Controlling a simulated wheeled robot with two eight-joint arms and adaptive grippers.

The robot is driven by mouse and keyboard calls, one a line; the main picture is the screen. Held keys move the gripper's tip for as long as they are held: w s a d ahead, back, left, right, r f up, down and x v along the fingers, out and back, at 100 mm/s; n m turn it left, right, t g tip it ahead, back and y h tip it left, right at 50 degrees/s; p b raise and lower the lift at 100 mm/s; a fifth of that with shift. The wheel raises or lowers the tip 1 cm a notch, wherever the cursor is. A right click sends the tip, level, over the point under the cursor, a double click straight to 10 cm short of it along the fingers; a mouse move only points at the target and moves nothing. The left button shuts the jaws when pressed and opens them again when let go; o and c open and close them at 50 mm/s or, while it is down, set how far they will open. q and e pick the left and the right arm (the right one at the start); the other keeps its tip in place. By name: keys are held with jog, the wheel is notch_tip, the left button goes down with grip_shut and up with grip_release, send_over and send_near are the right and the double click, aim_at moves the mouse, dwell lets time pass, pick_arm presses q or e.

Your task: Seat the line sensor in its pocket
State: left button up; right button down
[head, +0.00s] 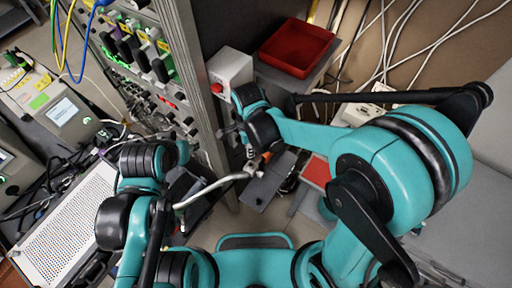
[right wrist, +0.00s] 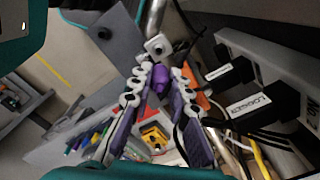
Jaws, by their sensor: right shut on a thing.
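My right gripper (right wrist: 161,80) is shut on a small purple piece (right wrist: 160,77), which I take to be the line sensor. The fingers hide part of it. Just beyond the fingertips is a white block (right wrist: 157,45) with a dark round opening, at the end of a metal tube (right wrist: 154,16). It may be the pocket. The purple piece looks close to the block; I cannot tell whether they touch. In the head view the bent tube (head: 213,187) ends near my right gripper (head: 254,158), which shows small. My left arm is at the left; its gripper cannot be made out.
A red tray (head: 296,48) sits on a shelf at the back. A white box with a red button (head: 230,72) stands beside the grey rack post. Cables (head: 400,40) lie at the upper right. Dark labelled plugs (right wrist: 245,105) are right of the gripper.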

jog(key=shift+s+a, duration=0.1)
jog(key=shift+s, duration=0.05)
jog(key=shift+f+b, duration=0.25)
jog(key=shift+b, duration=0.1)
notch_tip(320, 180, down, 5)
jog(key=b, duration=0.4)
jog(key=shift+f+b, duration=0.15)
jog(key=shift+b, duration=0.25)
dwell(1.5)
jog(key=shift+f+b, duration=1.5)
jog(key=shift+b, duration=0.15)
jog(key=c, duration=1.3)
grip_release()
jog(key=shift+c, duration=0.2)
